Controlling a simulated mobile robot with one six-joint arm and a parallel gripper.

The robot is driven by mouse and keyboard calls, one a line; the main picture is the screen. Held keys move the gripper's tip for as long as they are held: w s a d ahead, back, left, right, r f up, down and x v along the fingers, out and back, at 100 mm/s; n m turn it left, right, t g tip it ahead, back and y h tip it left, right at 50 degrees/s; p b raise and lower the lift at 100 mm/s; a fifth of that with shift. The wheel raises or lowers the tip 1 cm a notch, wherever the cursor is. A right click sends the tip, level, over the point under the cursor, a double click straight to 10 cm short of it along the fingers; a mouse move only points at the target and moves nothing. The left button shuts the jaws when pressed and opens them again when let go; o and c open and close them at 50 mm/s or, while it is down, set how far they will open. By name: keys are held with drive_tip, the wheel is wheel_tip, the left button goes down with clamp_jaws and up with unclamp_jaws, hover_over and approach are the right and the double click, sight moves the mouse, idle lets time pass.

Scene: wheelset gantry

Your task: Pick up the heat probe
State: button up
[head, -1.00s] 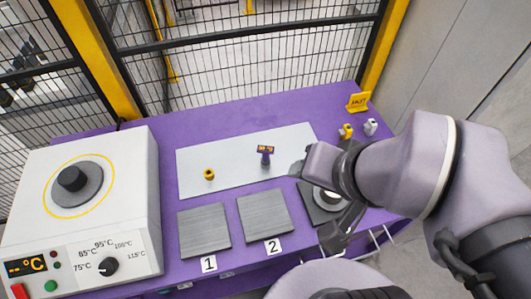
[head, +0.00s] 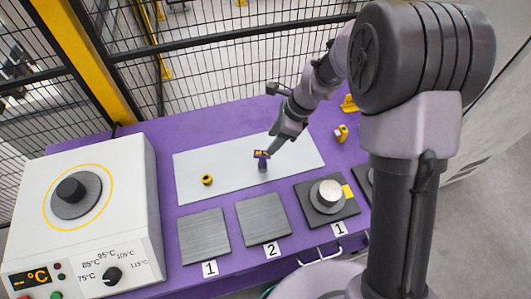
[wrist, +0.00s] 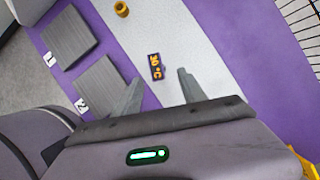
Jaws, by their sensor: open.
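The heat probe (head: 262,160) is a small purple device with an orange-lit display. It stands on the white mat (head: 222,187) on the purple table. In the wrist view its display (wrist: 155,67) reads in °C and lies ahead of and between my fingertips. My gripper (head: 276,146) is just above and behind the probe in the head view, pointing down toward it. In the wrist view my gripper (wrist: 158,88) is open with nothing between its fingers. I cannot tell from the head view whether a finger touches the probe.
Grey plates labelled 1 (head: 204,236) and 2 (head: 263,219) lie in front. A metal cylinder (head: 329,194) stands on a plate to the right. A white heater box (head: 85,215) fills the left. A mesh fence stands behind.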

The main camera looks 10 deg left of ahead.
sight(260, 159)
drive_tip(key=b+x, duration=0.1)
drive_tip(key=x, duration=0.5)
drive_tip(key=shift+f+b, duration=0.15)
drive_tip(key=shift+b, duration=0.2)
drive_tip(key=b+x, duration=0.1)
drive_tip(key=x, duration=0.1)
drive_tip(key=s+b+x, duration=0.1)
drive_tip(key=x, duration=0.1)
drive_tip(key=shift+a+f+b, duration=0.1)
drive_tip(key=shift+f+b, duration=0.25)
drive_tip(key=shift+f, duration=0.05)
drive_tip(key=shift+w+a+f, duration=0.1)
drive_tip(key=shift+a+f, duration=0.1)
drive_tip(key=shift+f, duration=0.1)
drive_tip(key=shift+r, duration=0.15)
drive_tip(key=shift+c, duration=0.2)
clamp_jaws()
